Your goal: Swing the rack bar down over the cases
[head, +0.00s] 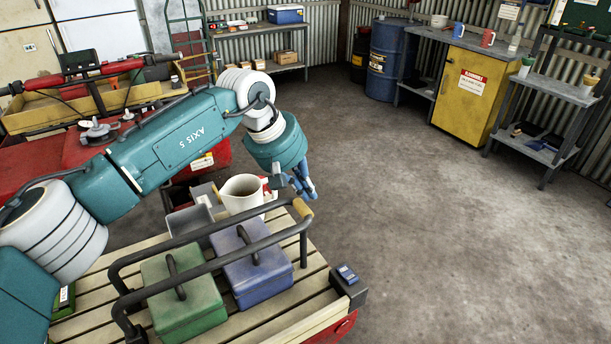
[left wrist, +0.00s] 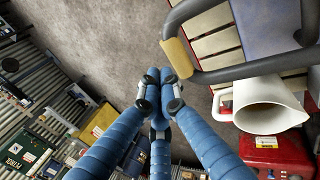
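The dark rack bar (head: 205,234) is a looped metal frame with a tan grip (head: 302,208) at its right corner. In the head view its rails cross above and behind the green case (head: 184,298) and the blue case (head: 256,270), which stand side by side on a slatted rack (head: 285,322). Its exact tilt is hard to tell. My left gripper (head: 303,184) is just behind the tan grip; its blue fingers are drawn together and look empty. In the left wrist view the fingertips (left wrist: 166,78) are beside the tan grip (left wrist: 180,56), apparently apart from it. My right gripper is not in view.
Open concrete floor (head: 430,200) lies to the right; a yellow cabinet (head: 469,95) stands farther back.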

